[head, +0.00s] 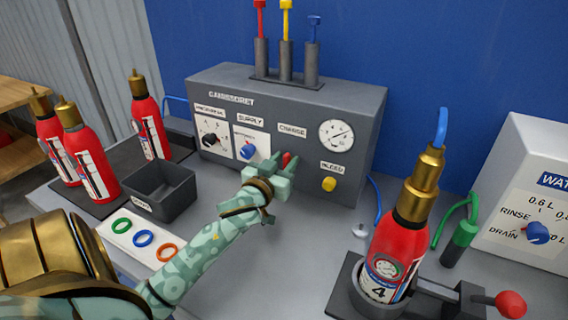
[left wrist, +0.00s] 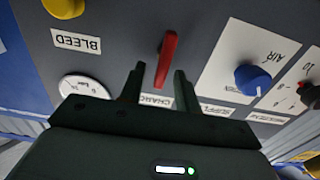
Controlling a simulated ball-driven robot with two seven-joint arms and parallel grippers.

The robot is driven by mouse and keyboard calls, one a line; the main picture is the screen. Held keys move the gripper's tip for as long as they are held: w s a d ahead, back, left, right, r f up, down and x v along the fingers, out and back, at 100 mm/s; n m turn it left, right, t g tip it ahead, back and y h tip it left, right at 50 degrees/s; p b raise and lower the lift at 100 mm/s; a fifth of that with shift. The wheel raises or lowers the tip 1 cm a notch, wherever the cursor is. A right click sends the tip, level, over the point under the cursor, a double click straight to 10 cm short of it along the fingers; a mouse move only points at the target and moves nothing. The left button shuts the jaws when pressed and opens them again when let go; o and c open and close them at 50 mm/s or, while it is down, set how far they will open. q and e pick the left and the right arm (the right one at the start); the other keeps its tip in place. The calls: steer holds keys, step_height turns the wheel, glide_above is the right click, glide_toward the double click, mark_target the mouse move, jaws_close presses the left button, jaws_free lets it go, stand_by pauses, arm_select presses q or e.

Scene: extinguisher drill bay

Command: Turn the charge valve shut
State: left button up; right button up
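The charge valve is a red lever (head: 287,158) on the front of the grey panel (head: 235,95), by the CHARGE label. In the left wrist view the red lever (left wrist: 166,58) stands nearly upright in the picture. My left gripper (head: 282,166) is in front of it, with its fingers pointing at the panel. In the left wrist view its two dark fingertips (left wrist: 158,72) are apart, and the lever's lower end shows between them with a gap on each side. In the head view the gripper partly hides the lever. My right gripper is not in view.
A blue supply knob (head: 248,151), yellow bleed button (head: 329,184) and gauge (head: 337,134) sit near the lever. A red extinguisher (head: 398,245) stands in a holder at right. A dark bin (head: 163,190) and coloured rings (head: 143,239) lie left of my arm.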

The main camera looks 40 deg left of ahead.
arm_select(q)
steer(key=shift+c, duration=0.3)
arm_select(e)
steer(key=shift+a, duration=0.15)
arm_select(q)
jaws_close()
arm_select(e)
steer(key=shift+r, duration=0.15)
